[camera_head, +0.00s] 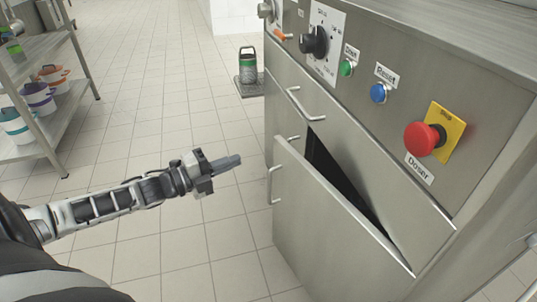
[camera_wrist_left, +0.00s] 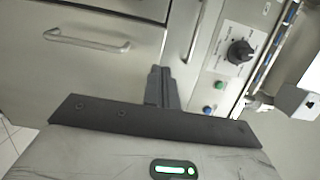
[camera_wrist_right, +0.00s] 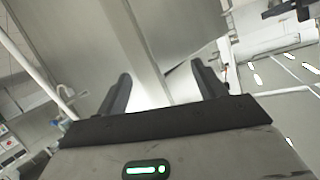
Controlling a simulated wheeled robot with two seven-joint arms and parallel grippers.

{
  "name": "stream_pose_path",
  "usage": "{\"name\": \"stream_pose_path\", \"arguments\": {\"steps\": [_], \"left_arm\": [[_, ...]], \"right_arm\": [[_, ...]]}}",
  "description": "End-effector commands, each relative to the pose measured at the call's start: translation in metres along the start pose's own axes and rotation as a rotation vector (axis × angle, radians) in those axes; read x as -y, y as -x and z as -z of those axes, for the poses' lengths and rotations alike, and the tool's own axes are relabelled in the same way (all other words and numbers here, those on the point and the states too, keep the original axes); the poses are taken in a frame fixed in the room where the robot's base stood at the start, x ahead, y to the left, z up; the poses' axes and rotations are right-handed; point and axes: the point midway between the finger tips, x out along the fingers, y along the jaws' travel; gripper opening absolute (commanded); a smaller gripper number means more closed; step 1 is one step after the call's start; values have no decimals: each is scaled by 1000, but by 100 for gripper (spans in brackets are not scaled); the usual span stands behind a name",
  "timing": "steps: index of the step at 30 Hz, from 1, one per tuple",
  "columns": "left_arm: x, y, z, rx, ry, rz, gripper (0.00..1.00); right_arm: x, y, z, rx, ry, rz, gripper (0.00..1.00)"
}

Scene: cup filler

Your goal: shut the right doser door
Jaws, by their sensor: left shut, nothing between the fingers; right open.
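The steel doser door (camera_head: 325,225) stands ajar on the front of the machine in the head view, swung out at its left side. A dark wedge-shaped gap (camera_head: 340,180) shows behind its top edge. My left gripper (camera_head: 230,162) is shut and empty, left of the door and apart from the handle. Its closed fingers (camera_wrist_left: 161,86) also show in the left wrist view. My right gripper (camera_wrist_right: 163,85) is open in its wrist view, with a pale panel edge appearing between the fingers; contact cannot be told. It is outside the head view.
The machine's panel carries a red stop button (camera_head: 422,138), a blue button (camera_head: 379,93), a green button (camera_head: 346,68) and a black knob (camera_head: 315,42). A shelf rack (camera_head: 50,125) with pots stands at left. A green-and-grey container (camera_head: 248,65) stands behind. Tiled floor between is clear.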

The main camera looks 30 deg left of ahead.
Motion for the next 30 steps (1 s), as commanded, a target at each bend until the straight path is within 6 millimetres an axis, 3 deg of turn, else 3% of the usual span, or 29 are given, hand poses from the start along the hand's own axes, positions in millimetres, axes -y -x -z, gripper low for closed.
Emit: {"name": "stream_pose_path", "arguments": {"steps": [6,15,21,30], "left_arm": [[-2,-46,0,-1,-1,5,0],[-2,-94,1,0,2,1,0],[-2,-107,0,1,4,-2,0],[-1,-109,1,1,5,-2,0]], "right_arm": [[4,-1,3,-60,-30,28,70],[9,-4,7,-104,-95,65,70],[11,-4,8,-112,-117,77,70],[12,-2,15,-129,-121,82,70]]}}
